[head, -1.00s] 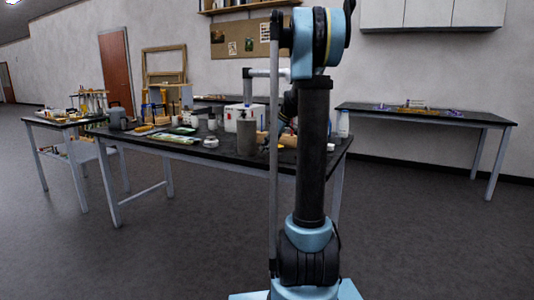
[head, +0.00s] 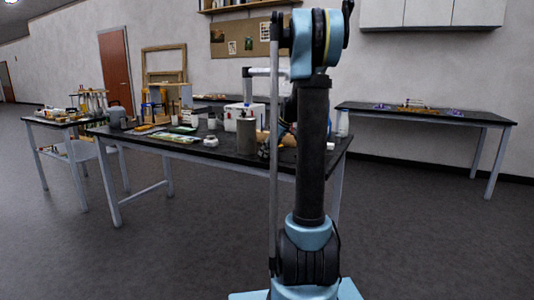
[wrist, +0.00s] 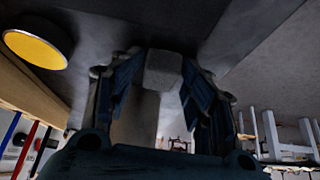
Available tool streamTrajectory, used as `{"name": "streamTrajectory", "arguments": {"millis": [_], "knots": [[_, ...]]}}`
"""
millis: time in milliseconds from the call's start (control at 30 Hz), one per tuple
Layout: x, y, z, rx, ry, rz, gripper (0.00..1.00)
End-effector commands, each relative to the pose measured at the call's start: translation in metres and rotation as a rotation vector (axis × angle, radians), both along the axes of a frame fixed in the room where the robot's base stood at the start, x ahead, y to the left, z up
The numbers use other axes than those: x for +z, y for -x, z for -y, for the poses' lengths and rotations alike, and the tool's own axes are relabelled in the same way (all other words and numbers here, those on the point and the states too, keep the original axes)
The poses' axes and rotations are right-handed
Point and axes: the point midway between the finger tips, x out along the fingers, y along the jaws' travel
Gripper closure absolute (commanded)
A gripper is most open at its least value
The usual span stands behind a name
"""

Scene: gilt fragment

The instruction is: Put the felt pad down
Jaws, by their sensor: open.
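In the wrist view my gripper (wrist: 160,82) has its two dark blue fingers spread apart. A small pale grey block (wrist: 163,68), which looks like the felt pad, shows between the fingertips, against a dark surface. I cannot tell whether it touches either finger or rests on that surface. In the head view my gripper is mostly hidden behind my upright arm, near the right part of the long black-topped table (head: 225,152). The pad cannot be picked out there.
A grey cylinder (head: 247,136) and a white box (head: 236,113) stand on the crowded table. A yellow disc with a pale rim (wrist: 35,49) is at the wrist view's upper left. A side table (head: 440,117) stands at right, with open floor before it.

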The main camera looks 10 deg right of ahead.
Motion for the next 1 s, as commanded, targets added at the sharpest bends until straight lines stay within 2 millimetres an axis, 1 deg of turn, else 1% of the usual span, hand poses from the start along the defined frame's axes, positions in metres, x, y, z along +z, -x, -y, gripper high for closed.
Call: {"name": "streamTrajectory", "arguments": {"millis": [167,267,600,700,833,1000], "knots": [[0.005,0.0,0.0,0.0,0.0,0.0,0.52],[0.016,0.004,0.005,0.0,0.0,0.0,0.52],[0.072,0.023,0.031,-0.001,0.0,0.0,0.52],[0.086,0.028,0.037,0.001,0.0,0.0,0.52],[0.099,0.032,0.043,0.0,-0.001,-0.001,0.52],[0.107,0.035,0.047,0.001,0.0,0.0,0.52]]}}
